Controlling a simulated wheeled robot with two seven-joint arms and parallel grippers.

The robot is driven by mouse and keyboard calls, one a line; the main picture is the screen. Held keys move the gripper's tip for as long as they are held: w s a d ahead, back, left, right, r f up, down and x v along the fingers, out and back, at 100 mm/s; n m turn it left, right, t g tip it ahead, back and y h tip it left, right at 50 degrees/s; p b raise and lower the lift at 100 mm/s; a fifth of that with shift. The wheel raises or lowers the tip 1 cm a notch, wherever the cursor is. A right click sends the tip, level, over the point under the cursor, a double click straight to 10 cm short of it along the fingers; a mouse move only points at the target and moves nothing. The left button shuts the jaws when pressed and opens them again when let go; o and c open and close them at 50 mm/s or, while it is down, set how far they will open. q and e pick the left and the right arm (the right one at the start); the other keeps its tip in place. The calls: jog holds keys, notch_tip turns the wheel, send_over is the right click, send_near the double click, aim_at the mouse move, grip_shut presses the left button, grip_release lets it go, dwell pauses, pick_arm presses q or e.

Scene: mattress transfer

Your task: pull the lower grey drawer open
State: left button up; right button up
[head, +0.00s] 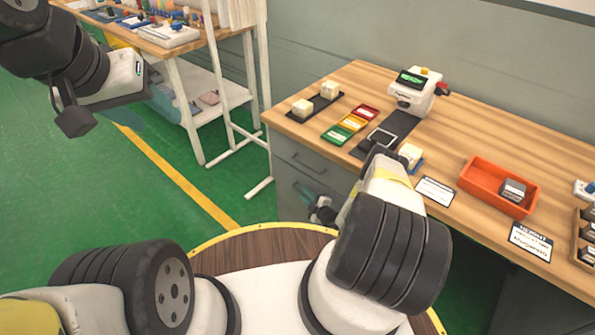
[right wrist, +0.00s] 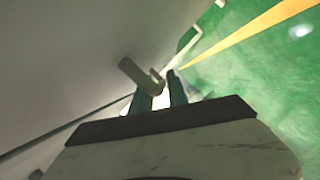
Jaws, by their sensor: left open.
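The lower grey drawer (head: 334,203) is in the cabinet under the wooden table, partly hidden behind my right arm. In the right wrist view its pale front (right wrist: 70,60) fills the left side, with a grey bar handle (right wrist: 139,74) sticking out. My right gripper (head: 304,190) is low in front of the drawer. In the right wrist view its two dark teal fingers (right wrist: 160,88) stand a little apart, right at the handle's end. Whether they press on the handle is unclear. My left gripper (head: 124,118) is open and empty over the green floor, far from the drawer.
The upper drawer (head: 310,160) with its handle is just above. The table (head: 450,185) bears coloured trays (head: 350,124), a white device (head: 412,93) and an orange bin (head: 478,188). A white-framed workbench (head: 181,100) stands at the back left.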

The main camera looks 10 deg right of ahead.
jog(key=shift+w+a, duration=0.1)
jog(key=shift+w, duration=0.1)
jog(key=shift+c, duration=0.4)
grip_shut()
dwell(1.0)
